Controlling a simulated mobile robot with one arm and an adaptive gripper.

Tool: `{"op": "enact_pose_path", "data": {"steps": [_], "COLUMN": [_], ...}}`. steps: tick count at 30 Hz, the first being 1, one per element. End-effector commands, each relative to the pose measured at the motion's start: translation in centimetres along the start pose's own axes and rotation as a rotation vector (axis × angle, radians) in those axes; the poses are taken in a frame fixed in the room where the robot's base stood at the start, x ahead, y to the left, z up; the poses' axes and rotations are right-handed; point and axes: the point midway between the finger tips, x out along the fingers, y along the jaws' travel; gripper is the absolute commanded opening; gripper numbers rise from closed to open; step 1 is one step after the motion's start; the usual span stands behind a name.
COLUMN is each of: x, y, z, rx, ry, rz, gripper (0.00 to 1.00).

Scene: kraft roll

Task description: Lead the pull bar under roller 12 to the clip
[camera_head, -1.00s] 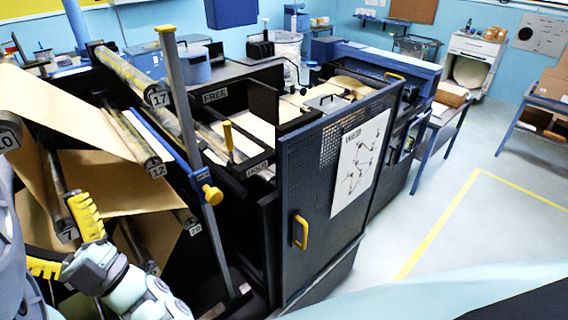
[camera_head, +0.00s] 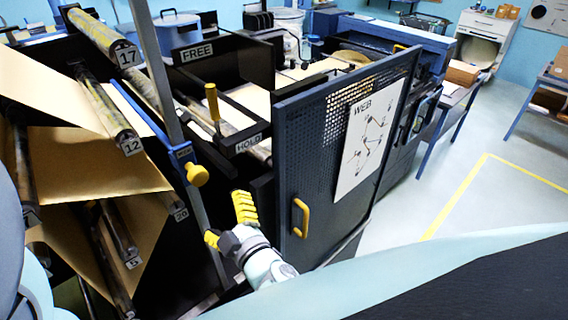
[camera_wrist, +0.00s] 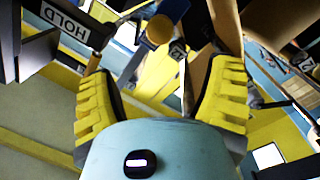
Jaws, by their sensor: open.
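Roller 12 (camera_head: 103,104) slants below roller 17 in the head view, with its number tag at its near end. Brown paper (camera_head: 45,88) comes in from the left edge to it, and more paper (camera_head: 95,165) hangs below. A slanting blue bar (camera_head: 143,112) with a yellow knob (camera_head: 196,174) sits beside the grey post; I cannot tell whether it is the pull bar or the clip. My gripper (camera_head: 228,222) is open, below and right of that knob. In the wrist view its yellow fingers (camera_wrist: 160,85) are apart, with nothing visibly held between them.
The dark mesh door (camera_head: 325,160) with a yellow handle (camera_head: 300,218) stands just right of my gripper. The HOLD lever (camera_head: 212,103) rises above and left of it. Rollers 20 (camera_head: 178,212) and 5 (camera_head: 125,245) are lower left. Open floor (camera_head: 460,215) lies right.

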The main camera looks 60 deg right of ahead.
Motion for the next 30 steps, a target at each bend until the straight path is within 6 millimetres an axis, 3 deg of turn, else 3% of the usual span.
{"op": "enact_pose_path", "data": {"steps": [21, 30], "x": [10.6, 13.6], "y": [0.1, 0.0], "z": [-0.3, -0.4], "rx": [-0.001, -0.001], "ry": [0.012, 0.011], "rz": [0.001, -0.001], "gripper": [0.80, 0.80]}}
